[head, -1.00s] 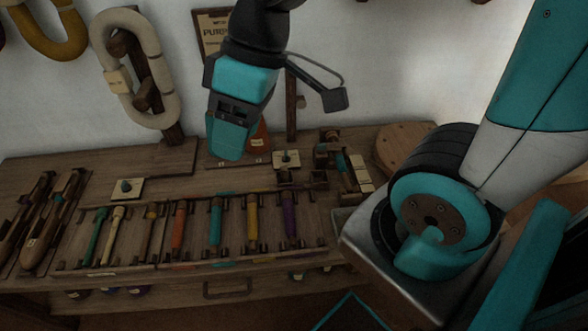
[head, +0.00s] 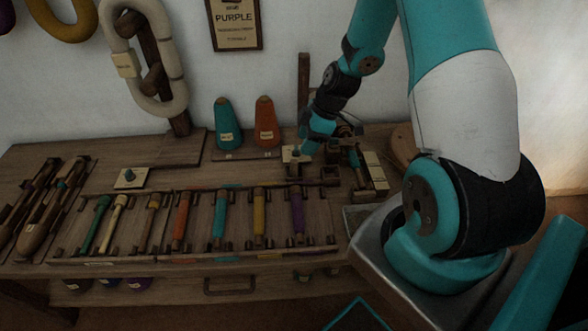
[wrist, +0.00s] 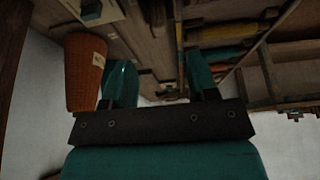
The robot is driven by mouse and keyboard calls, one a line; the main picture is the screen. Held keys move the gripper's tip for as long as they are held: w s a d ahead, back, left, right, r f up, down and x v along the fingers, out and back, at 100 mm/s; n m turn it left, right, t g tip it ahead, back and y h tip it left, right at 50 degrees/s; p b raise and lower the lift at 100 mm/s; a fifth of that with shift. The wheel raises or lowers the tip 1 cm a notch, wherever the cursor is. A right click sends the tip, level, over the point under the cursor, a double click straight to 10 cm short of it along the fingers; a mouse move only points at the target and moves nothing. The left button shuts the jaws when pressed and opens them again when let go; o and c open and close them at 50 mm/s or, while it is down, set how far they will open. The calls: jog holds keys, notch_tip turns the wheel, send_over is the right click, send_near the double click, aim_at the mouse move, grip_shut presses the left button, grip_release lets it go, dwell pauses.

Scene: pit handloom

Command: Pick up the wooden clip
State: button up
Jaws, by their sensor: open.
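My gripper (head: 309,146) reaches down at the back right of the wooden bench, close to a small pale square plate (head: 291,155). In the wrist view its two teal fingers (wrist: 160,84) stand apart with nothing held between them. I cannot pick out the wooden clip with certainty. Small dark wooden parts lie around and under the gripper in the head view, but they are too small and partly covered to tell apart. The wrist view shows wooden bench parts beyond the fingers, dim and at a steep angle.
An orange cone (head: 266,121) stands left of my gripper, also close by in the wrist view (wrist: 84,72). A teal cone (head: 228,125) stands beside it. A rack of several coloured bobbins (head: 219,217) fills the front. Pale blocks (head: 375,172) lie to the right.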

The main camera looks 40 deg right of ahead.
aim_at(295, 161)
jog(key=x, duration=0.9)
jog(key=shift+w+f+p, duration=0.1)
jog(key=shift+p, duration=0.2)
grip_shut()
